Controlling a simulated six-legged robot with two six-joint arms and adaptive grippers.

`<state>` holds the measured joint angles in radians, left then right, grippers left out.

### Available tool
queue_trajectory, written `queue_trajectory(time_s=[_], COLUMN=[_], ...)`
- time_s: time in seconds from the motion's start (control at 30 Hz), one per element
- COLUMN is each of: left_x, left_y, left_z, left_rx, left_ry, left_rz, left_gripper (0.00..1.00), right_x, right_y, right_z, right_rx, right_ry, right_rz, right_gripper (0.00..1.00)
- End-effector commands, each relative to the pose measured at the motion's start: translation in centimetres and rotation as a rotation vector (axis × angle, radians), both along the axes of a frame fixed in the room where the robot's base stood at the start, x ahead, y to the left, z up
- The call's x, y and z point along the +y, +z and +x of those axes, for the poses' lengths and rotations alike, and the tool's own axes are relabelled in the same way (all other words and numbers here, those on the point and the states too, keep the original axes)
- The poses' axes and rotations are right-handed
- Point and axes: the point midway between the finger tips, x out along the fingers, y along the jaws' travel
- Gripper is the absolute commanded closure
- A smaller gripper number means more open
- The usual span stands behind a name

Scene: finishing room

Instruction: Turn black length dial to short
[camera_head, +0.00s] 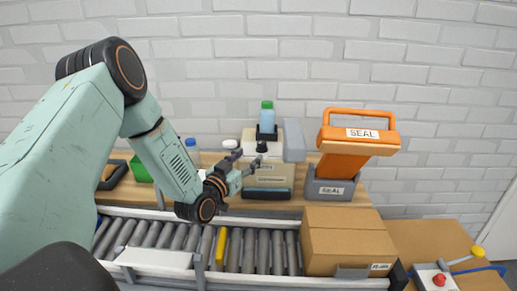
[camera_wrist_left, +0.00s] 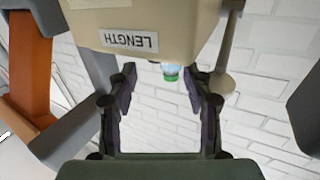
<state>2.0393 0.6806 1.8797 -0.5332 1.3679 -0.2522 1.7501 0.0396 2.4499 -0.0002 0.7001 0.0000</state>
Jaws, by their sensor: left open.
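The beige dispenser (camera_head: 265,178) stands on the wooden shelf behind the rollers. A small black round part (camera_head: 262,147), which looks like the length dial, shows on its upper front, just beyond my left gripper's fingertips. The dial's pointer is too small to read. My left gripper (camera_head: 247,160) is open and empty in front of the dispenser. In the left wrist view the picture is upside down: the dispenser's LENGTH label (camera_wrist_left: 130,40) shows above the open left gripper (camera_wrist_left: 163,85). The dial cannot be made out there. My right gripper is not in view.
A blue bottle with a green cap (camera_head: 267,117) stands on top of the dispenser. An orange SEAL tool (camera_head: 350,150) sits in a grey holder to the right. Below are the roller conveyor (camera_head: 250,250), a cardboard box (camera_head: 345,243) and a red button box (camera_head: 437,280).

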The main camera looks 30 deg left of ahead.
Motion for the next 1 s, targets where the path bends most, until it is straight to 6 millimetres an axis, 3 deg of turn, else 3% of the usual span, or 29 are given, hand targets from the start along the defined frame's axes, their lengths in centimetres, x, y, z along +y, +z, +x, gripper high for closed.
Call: queue_trajectory(time_s=[0.3,0.5,0.87,1.0], left_x=[0.1,0.4,0.6,0.6], left_y=[-0.1,-0.1,-0.1,-0.1], left_z=[4.7,6.6,7.3,7.3], left_rx=[0.000,0.001,0.002,0.002], left_ry=[-0.004,-0.002,-0.001,-0.001], left_rz=[0.003,0.000,-0.001,-0.001], left_gripper=[0.49,0.49,0.49,0.60], right_x=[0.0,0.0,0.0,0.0], right_y=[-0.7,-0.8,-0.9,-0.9], right_z=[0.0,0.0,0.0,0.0], right_rx=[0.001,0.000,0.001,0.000], right_ry=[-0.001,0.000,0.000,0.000], right_rz=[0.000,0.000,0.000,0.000], right_gripper=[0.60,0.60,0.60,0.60])
